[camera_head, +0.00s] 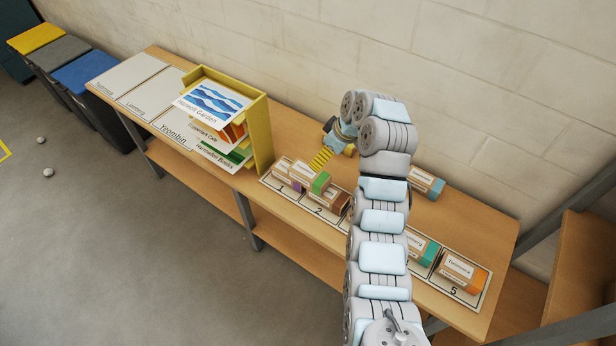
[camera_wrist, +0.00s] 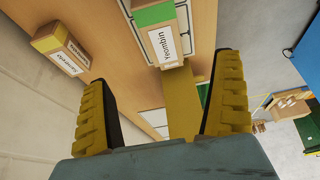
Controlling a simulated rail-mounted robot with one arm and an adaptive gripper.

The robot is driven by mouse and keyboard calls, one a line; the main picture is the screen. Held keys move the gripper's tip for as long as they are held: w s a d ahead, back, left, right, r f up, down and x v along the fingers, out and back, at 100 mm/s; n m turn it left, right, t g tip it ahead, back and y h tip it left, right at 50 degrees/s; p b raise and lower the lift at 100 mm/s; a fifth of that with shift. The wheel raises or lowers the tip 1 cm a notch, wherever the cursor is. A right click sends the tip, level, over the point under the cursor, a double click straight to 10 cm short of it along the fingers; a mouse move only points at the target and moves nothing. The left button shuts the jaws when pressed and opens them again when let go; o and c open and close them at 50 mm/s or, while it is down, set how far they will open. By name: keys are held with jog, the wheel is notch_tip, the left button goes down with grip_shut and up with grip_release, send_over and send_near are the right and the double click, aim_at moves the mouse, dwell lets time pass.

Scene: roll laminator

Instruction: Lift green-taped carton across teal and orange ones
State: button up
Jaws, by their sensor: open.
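The green-taped carton (camera_head: 320,183) is near slot 2 of the numbered mat, close to a brown carton. The wrist view shows it (camera_wrist: 160,32) with a "Yeombin" label, beyond the fingertips and apart from them. The teal-taped carton (camera_head: 423,250) is partly behind my arm, on the mat's right part. The orange-taped carton (camera_head: 461,271) lies in slot 5. My gripper (camera_head: 324,150) is above the back edge of the table, behind the green-taped carton. Its yellow fingers (camera_wrist: 162,88) are spread and empty.
A purple-taped carton (camera_head: 290,172) stands left of the green-taped one. A blue-taped carton (camera_head: 426,183) lies behind the mat, and a yellow-taped carton (camera_wrist: 60,48) shows at the wrist view's left. A yellow sorter (camera_head: 260,130) with signs stands left of the mat.

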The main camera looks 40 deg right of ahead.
aim_at(309, 172)
jog(key=x, duration=1.1)
jog(key=shift+w+f+b, duration=0.15)
jog(key=shift+f+b, duration=0.05)
jog(key=shift+b, duration=0.1)
jog(key=shift+f, duration=0.1)
jog(key=shift+x, duration=2.5)
jog(key=shift+a, duration=0.1)
jog(key=c, duration=1.4)
jog(key=shift+o, duration=0.2)
